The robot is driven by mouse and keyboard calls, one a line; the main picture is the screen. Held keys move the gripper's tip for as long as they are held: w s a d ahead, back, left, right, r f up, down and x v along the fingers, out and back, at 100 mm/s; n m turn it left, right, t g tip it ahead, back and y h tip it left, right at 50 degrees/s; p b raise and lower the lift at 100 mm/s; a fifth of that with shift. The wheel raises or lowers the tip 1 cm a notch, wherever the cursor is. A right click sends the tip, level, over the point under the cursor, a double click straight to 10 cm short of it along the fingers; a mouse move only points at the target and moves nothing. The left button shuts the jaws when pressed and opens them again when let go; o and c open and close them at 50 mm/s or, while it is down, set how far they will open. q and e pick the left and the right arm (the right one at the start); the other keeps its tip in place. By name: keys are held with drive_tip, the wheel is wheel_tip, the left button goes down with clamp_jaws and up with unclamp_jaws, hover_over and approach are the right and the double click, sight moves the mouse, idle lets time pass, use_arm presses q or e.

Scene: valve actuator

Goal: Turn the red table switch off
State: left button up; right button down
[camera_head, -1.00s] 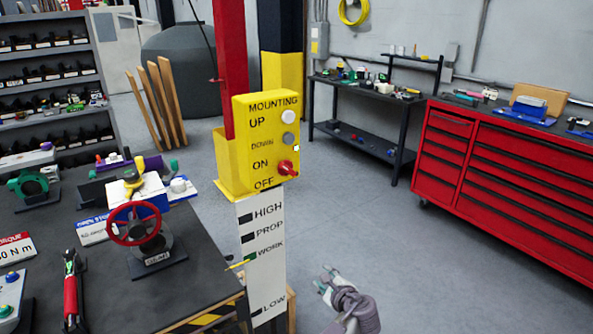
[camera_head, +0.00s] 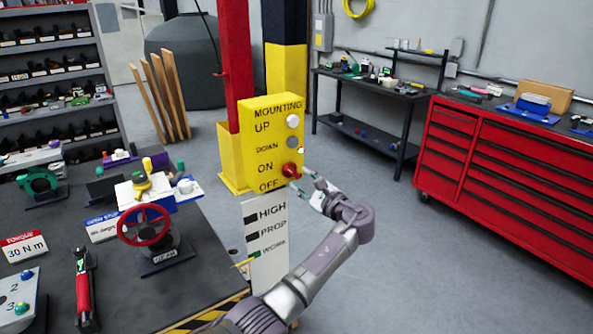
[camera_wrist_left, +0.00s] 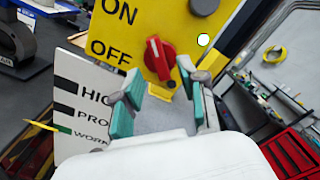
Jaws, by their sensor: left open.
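The red rotary switch (camera_head: 290,170) sits on the right side of a yellow control box (camera_head: 272,142), beside the ON and OFF labels. In the left wrist view the red switch (camera_wrist_left: 159,59) is just beyond the fingertips, with a white line on its knob running slightly tilted from vertical. My left gripper (camera_head: 303,181) is open, close in front of the switch and slightly below it. In the left wrist view the teal fingers of the left gripper (camera_wrist_left: 160,85) are apart, with nothing between them. Contact with the switch is not visible. My right gripper is not in view.
A white button (camera_head: 292,121) and a grey button (camera_head: 292,142) sit above the switch. A small lit indicator (camera_wrist_left: 203,40) is beside it. The table with a red handwheel (camera_head: 144,224) stands left. A red cabinet (camera_head: 510,170) stands right, with free floor between.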

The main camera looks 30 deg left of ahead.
sight(294, 174)
use_arm(q)
drive_tip(key=shift+p+x, duration=0.35)
drive_tip(key=shift+x, duration=1.4)
clamp_jaws()
